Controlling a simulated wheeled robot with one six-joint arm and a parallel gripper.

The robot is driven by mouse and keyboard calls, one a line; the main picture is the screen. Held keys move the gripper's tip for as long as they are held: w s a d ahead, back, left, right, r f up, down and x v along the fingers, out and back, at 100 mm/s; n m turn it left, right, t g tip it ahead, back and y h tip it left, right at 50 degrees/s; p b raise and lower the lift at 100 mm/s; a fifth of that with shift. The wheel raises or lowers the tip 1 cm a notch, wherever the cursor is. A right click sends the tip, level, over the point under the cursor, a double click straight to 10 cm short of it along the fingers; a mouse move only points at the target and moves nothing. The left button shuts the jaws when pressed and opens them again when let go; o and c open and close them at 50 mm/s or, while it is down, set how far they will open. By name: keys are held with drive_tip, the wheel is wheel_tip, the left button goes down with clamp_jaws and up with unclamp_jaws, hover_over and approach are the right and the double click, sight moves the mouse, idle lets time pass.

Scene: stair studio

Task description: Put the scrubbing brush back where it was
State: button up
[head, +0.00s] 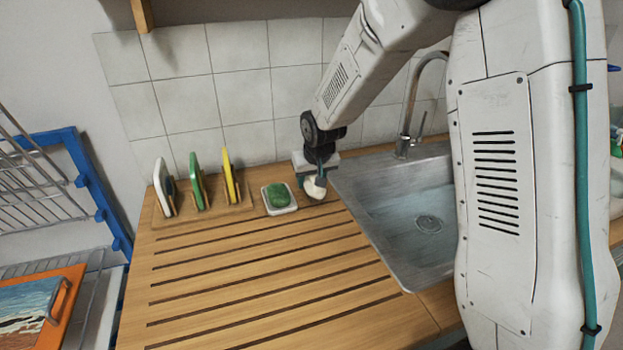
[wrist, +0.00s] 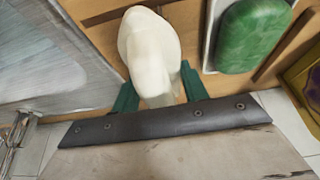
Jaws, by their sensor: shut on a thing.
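The scrubbing brush (wrist: 148,42) is a cream-white, rounded piece with a narrower neck in the wrist view. My gripper (wrist: 158,90) has its two green fingers shut on either side of that neck. In the head view the pale brush (head: 315,188) shows below my gripper (head: 319,178), at the back of the wooden drainboard by the sink's left rim. Its bristles are not seen. I cannot tell whether it touches the wood. A small grey-white block or holder (head: 299,160) is partly hidden behind my gripper.
A green soap or sponge (head: 279,194) lies on a white dish (head: 288,210) just left of the brush. A wooden rack holds white, green and yellow pieces (head: 229,175) further left. The sink (head: 385,215) and tap (head: 408,125) are right. The slatted drainboard (head: 260,275) is clear in front.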

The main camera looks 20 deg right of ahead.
drive_tip(key=o, duration=1)
drive_tip(key=shift+f, duration=0.15)
drive_tip(key=shift+c, duration=0.2)
drive_tip(key=v, duration=1.2)
drive_tip(key=shift+r, duration=0.3)
drive_tip(key=s+d+r+g, duration=0.1)
drive_tip(key=s+r, duration=0.2)
drive_tip(key=s, duration=1.4)
drive_tip(key=s+d+r+g, duration=0.2)
drive_tip(key=s+r, duration=0.1)
drive_tip(key=s, duration=1.4)
drive_tip(key=shift+s, duration=0.15)
